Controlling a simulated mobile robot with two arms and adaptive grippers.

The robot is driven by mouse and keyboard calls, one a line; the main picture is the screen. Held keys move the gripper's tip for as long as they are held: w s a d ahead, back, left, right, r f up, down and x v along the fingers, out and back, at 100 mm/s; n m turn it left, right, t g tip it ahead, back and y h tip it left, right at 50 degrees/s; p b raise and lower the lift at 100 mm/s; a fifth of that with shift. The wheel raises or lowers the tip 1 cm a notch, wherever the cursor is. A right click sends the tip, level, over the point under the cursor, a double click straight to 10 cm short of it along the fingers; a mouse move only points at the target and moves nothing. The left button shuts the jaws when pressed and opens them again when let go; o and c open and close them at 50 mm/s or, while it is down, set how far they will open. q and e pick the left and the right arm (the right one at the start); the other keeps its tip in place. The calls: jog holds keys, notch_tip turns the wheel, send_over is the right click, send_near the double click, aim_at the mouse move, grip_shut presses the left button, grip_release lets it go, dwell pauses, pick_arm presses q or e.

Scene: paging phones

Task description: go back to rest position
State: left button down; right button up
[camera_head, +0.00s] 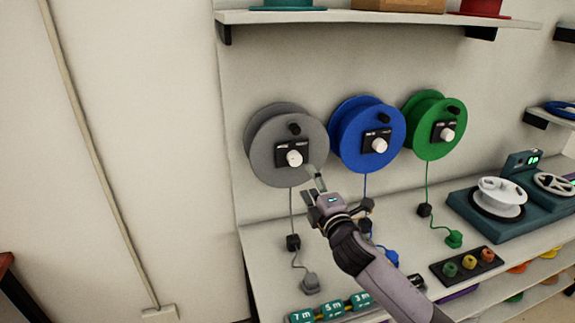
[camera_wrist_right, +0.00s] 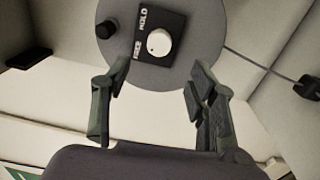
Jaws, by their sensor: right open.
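My right gripper (camera_head: 316,190) is in front of the lower right edge of the grey reel (camera_head: 262,150) on the wall. In the right wrist view the right gripper (camera_wrist_right: 160,85) has its two fingers spread wide with nothing between them. The grey reel's white knob (camera_wrist_right: 160,42) on a black plate shows just beyond the fingertips. The fingers look apart from the knob. My left gripper is in neither view.
A blue reel (camera_head: 372,150) and a green reel (camera_head: 425,140) hang to the right, with cords and plugs below. A teal machine (camera_head: 540,212) and a dark tray with coloured knobs (camera_head: 466,266) stand on the shelf. An upper shelf (camera_head: 360,18) overhangs. Bare wall fills the left.

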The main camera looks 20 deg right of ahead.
jog(key=s+a+f+m+g+h, duration=0.15)
jog(key=s+f+m+g, duration=0.7)
jog(key=s+f, duration=0.9)
jog(key=s+a+f+m+g+y, duration=0.1)
jog(key=s+f+m+g, duration=0.25)
jog(key=s, duration=0.75)
jog(key=s+f+m+g, duration=0.3)
jog(key=s+f+m, duration=0.15)
jog(key=s, duration=0.75)
notch_tip(320, 180, down, 28)
jog(key=s+g+b, duration=0.1)
jog(key=s, duration=0.1)
jog(key=s+d+f+g+b, duration=0.1)
jog(key=s+d+f, duration=0.1)
jog(key=s+f, duration=1.4)
jog(key=shift+d, duration=0.35)
